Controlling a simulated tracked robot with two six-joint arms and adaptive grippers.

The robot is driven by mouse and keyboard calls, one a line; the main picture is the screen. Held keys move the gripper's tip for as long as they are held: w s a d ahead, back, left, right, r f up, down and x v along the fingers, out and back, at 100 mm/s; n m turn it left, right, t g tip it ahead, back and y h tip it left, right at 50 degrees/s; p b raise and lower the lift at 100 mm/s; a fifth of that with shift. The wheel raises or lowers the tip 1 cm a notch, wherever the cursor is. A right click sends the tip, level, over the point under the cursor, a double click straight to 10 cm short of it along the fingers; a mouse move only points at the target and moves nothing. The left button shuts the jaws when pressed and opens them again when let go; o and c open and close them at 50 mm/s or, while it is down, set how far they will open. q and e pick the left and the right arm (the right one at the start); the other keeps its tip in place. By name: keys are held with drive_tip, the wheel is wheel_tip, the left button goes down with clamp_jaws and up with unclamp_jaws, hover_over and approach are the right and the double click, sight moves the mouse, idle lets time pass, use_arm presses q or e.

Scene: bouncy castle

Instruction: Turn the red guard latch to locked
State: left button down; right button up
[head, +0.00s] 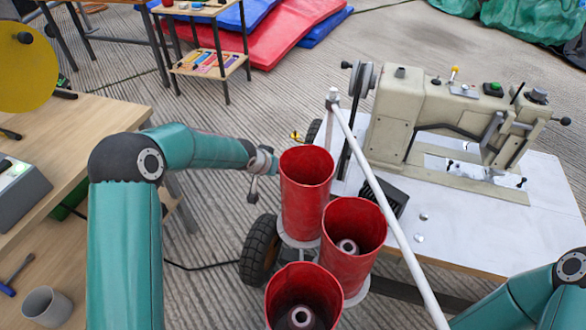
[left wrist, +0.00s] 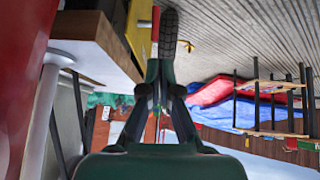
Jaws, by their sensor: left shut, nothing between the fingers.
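My left gripper (left wrist: 161,75) is shut and empty in the left wrist view. In the head view only my left wrist shows, beside the farthest red tube; the fingers are hidden. In the left wrist view a small red strip (left wrist: 155,23) stands at the edge of a yellow box (left wrist: 139,30) under a tabletop, beyond my fingertips. I cannot tell whether this strip is the guard latch or how it is turned. No latch can be made out in the head view. My right gripper is out of view.
Red tubes (head: 306,180) stand in front of a white table (head: 480,215) with a beige sewing machine (head: 404,115). A white pole (head: 388,205) slants past them. A black wheel (head: 261,250) stands low beside the tubes. A wooden bench (head: 85,125) is at left.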

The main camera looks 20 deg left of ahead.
use_arm(q)
drive_tip(key=x, duration=0.4)
drive_tip(key=b+x, duration=0.1)
drive_tip(key=x, duration=0.7)
drive_tip(key=shift+w+d+r+b, duration=0.25)
drive_tip(key=shift+w+d+b, duration=0.1)
drive_tip(key=shift+w, duration=0.1)
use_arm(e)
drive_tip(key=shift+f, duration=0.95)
use_arm(q)
drive_tip(key=shift+w+a, duration=0.1)
drive_tip(key=shift+a, duration=0.05)
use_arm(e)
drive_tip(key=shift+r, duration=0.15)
